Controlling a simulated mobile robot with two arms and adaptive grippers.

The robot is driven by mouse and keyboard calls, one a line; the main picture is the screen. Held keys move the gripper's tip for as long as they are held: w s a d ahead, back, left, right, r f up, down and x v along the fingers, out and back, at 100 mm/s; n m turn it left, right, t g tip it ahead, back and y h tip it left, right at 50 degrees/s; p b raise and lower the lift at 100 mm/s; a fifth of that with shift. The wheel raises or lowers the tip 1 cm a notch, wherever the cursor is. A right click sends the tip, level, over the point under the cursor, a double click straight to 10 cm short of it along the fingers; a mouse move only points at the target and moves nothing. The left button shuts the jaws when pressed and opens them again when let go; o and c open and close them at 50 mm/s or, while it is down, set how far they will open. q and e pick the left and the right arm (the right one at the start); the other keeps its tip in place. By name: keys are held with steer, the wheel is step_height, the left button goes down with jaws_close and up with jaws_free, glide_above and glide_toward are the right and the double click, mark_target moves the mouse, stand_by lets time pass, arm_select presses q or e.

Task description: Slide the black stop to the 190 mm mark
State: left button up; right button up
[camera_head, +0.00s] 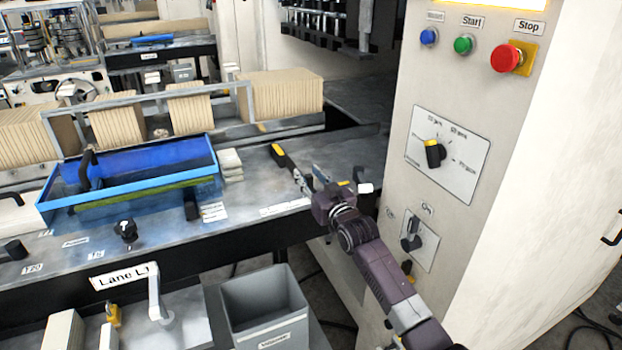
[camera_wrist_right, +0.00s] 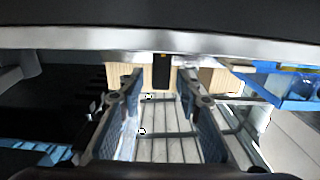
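A small black block (camera_head: 191,204), which looks like the black stop, stands on the grey bench top in front of the blue tray, beside small white labels (camera_head: 214,212). A pale strip (camera_head: 285,206) lies along the bench's front edge; its marks are too small to read. My right gripper (camera_head: 322,180) is over the right end of the bench, right of the block and apart from it. In the right wrist view its fingers (camera_wrist_right: 162,103) are spread with nothing between them. A dark block (camera_wrist_right: 161,73) shows beyond them; I cannot tell whether it is the stop. My left gripper is not in view.
A blue tray (camera_head: 62,205) sits on the bench behind the block. A black-and-yellow tool (camera_head: 279,153) lies near my right gripper. A black knob (camera_head: 127,232) stands at the left. A control cabinet (camera_head: 395,130) bounds the right; a grey bin (camera_head: 262,305) is below.

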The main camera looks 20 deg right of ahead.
steer(key=s, duration=1.2)
steer(key=shift+d, duration=0.25)
steer(key=s+f+g, duration=0.2)
steer(key=s+f, duration=0.1)
steer(key=f, duration=0.8)
steer(key=s+f+g, duration=0.2)
steer(key=f, duration=0.9)
steer(key=s+f+g, duration=0.2)
steer(key=s+f, duration=0.1)
steer(key=f, duration=0.8)
steer(key=s+a+f+g, duration=0.3)
steer(key=s+f+g, duration=0.2)
steer(key=s+f, duration=1.25)
steer(key=s+a+f+g, duration=0.1)
steer(key=s+f, duration=0.4)
steer(key=s, duration=0.6)
steer(key=s+a+f+n+g, duration=0.1)
steer(key=s+f+g, duration=0.2)
steer(key=s+f, duration=0.3)
steer(key=s+a+f+n+g, duration=0.1)
steer(key=s+f, duration=0.4)
steer(key=s, duration=1)
steer(key=shift+s+a+f+g+h+b, duration=0.2)
steer(key=shift+s+a+g+h+b, duration=0.15)
steer(key=shift+g+b, duration=0.15)
